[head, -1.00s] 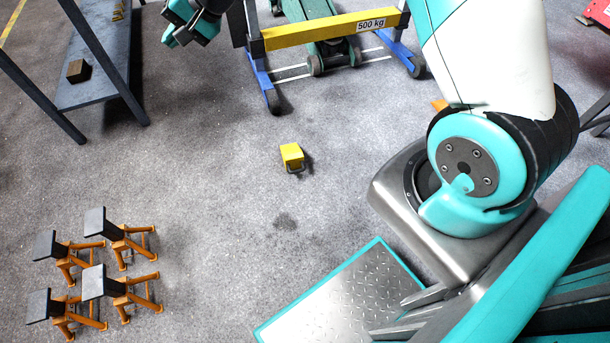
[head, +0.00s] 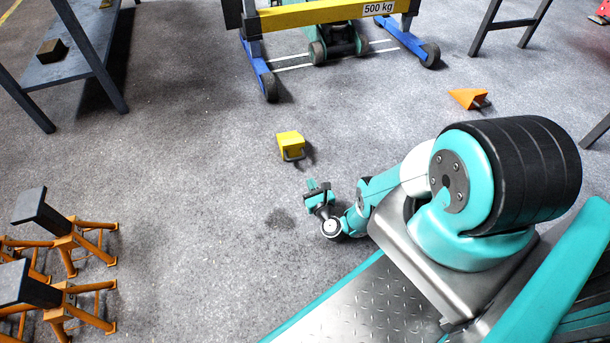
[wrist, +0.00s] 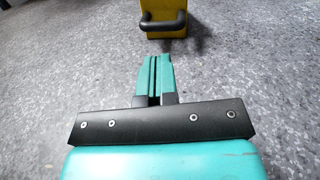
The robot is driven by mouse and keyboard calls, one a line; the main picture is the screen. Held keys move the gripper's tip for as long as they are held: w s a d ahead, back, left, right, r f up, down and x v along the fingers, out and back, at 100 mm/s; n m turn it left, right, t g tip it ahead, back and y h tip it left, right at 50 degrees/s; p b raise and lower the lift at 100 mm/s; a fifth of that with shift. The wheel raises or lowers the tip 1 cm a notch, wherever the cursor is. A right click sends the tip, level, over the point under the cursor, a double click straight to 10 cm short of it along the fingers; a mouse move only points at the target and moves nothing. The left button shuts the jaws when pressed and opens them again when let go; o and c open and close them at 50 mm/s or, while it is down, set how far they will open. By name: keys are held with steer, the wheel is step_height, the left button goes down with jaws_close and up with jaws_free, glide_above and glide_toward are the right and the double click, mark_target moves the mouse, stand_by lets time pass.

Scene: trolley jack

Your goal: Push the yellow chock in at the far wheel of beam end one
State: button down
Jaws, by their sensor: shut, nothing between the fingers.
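The yellow chock (head: 290,142) lies on the grey floor in front of the blue-legged frame, with a dark handle on its near side. The wrist view shows the chock (wrist: 161,14) and its dark handle at the top edge, straight beyond the fingertips. My gripper (head: 317,187) is low near the floor, on the near side of the chock, with a gap between them. In the wrist view my gripper (wrist: 155,60) is shut and empty. The frame's yellow beam (head: 320,14) is marked 500 kg. Its blue legs have dark wheels, a left one (head: 270,87) and a right one (head: 430,55).
An orange chock (head: 468,97) lies on the floor to the right. Orange stands with dark tops (head: 75,240) are at lower left. A dark shelf table (head: 75,75) is at upper left. The floor between the yellow chock and the left wheel is clear.

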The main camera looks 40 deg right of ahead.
mark_target(303, 159)
steer(key=s+f, duration=0.1)
steer(key=s+f+m+h, duration=0.1)
steer(key=shift+s+d+f+m+b, duration=0.2)
steer(key=shift+s+m+b, duration=0.1)
steer(key=shift+s, duration=0.05)
steer(key=b+x, duration=0.3)
steer(key=x, duration=0.1)
steer(key=b+x, duration=0.3)
steer(key=x, duration=0.1)
steer(key=b+x, duration=0.3)
steer(key=x, duration=0.1)
steer(key=shift+d+f, duration=0.1)
steer(key=shift+f, duration=0.25)
steer(key=shift+w+d+r+b, duration=0.15)
steer(key=shift+w+b, duration=0.35)
steer(key=shift+b, duration=0.25)
steer(key=shift+w+r, duration=0.15)
steer(key=shift+w, duration=0.05)
steer(key=shift+d, duration=0.1)
